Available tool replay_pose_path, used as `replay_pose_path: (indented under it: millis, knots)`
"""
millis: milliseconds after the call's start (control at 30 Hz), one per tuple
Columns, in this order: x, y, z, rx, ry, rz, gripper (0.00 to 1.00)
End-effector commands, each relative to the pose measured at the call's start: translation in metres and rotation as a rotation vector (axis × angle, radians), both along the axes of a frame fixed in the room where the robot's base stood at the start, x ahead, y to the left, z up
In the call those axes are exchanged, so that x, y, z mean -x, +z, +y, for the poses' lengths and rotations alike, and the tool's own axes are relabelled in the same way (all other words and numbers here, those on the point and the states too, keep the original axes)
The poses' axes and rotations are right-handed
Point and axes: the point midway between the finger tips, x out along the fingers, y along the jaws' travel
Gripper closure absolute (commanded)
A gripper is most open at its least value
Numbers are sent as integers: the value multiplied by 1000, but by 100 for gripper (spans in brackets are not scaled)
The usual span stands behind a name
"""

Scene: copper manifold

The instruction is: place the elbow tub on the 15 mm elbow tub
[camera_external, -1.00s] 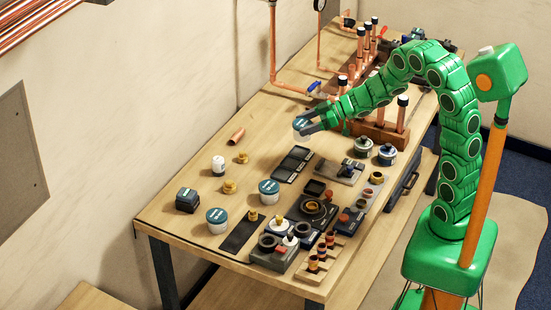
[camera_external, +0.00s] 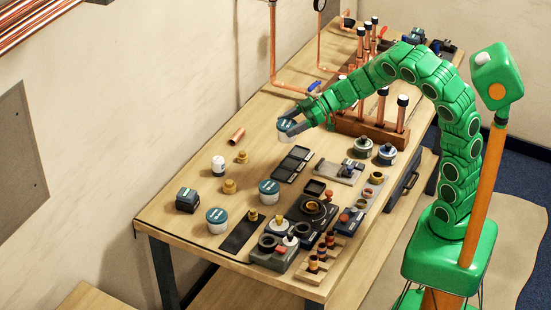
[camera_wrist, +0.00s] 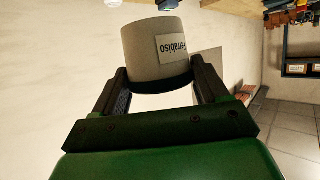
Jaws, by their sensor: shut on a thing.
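My gripper (camera_external: 295,124) is shut on a pale tub with a teal lid (camera_external: 286,129), held above the back part of the bench. In the wrist view the held tub (camera_wrist: 150,48) shows a grey side and a label turned upside down, between the two dark fingers of my gripper (camera_wrist: 160,80). Two similar teal-lidded tubs stand upright on the bench, one near the middle (camera_external: 269,191) and one closer to the front left edge (camera_external: 217,220). Their labels are too small to read, so I cannot tell which is the 15 mm elbow tub.
A dark tray (camera_external: 293,164) lies below and in front of my gripper. A wooden rack with upright copper pipes (camera_external: 370,130) stands right.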

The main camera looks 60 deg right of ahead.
Motion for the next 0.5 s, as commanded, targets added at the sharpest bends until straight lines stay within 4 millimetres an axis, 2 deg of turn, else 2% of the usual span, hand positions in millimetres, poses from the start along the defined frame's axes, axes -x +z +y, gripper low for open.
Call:
replay_pose_path:
  millis: [33,233,500]
  knots:
    - [-4,4,20,6,49,-1,75]
    - [-8,19,99,4,233,1,75]
    - [13,26,199,2,471,1,75]
